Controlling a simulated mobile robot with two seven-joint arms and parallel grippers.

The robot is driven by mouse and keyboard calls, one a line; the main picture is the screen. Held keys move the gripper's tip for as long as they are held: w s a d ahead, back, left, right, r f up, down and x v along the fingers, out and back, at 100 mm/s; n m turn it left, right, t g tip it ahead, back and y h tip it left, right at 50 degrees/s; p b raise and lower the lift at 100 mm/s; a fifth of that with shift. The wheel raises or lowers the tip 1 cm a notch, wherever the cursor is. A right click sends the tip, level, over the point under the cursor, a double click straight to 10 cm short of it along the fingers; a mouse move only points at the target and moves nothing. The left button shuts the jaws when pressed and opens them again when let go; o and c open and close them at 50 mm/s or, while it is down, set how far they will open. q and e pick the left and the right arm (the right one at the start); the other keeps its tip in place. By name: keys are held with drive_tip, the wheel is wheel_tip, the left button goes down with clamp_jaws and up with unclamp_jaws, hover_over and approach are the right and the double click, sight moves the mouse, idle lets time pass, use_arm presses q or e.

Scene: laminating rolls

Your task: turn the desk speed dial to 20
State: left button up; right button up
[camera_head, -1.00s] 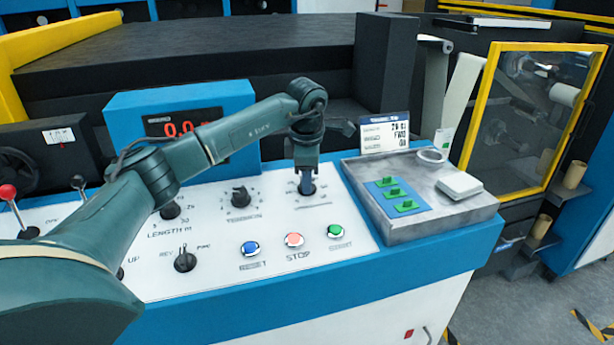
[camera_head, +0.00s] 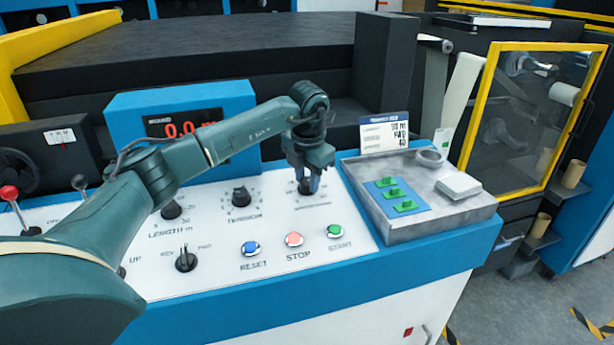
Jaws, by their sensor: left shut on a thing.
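The speed dial (camera_head: 306,187) is the rightmost knob in the upper row of the white control desk (camera_head: 345,262). My left gripper (camera_head: 307,186) comes down on it from above and is shut on it. The fingers hide most of the dial, so its pointer and setting cannot be read. A small card (camera_head: 384,133) with printed lines stands behind the grey tray; its text is too small to read surely. My right gripper is not in view.
The tension dial (camera_head: 241,196) and length dial (camera_head: 171,209) are to the left. Blue reset (camera_head: 251,248), red stop (camera_head: 294,239) and green start (camera_head: 335,231) buttons sit in front. A grey tray (camera_head: 462,220) with green pieces stands at right. A red display (camera_head: 181,126) is behind.

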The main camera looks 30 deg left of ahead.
use_arm(q)
drive_tip(key=n, duration=1.1)
drive_tip(key=shift+d+y, duration=0.1)
drive_tip(key=shift+y, duration=0.2)
drive_tip(key=n, duration=0.3)
drive_tip(key=shift+r+n+b, duration=0.1)
drive_tip(key=shift+n+b, duration=0.2)
drive_tip(key=shift+n, duration=0.1)
drive_tip(key=n, duration=0.6)
drive_tip(key=shift+w+g, duration=0.1)
drive_tip(key=shift+g, duration=0.2)
drive_tip(key=n, duration=0.5)
drive_tip(key=shift+n, duration=0.3)
drive_tip(key=o, duration=1)
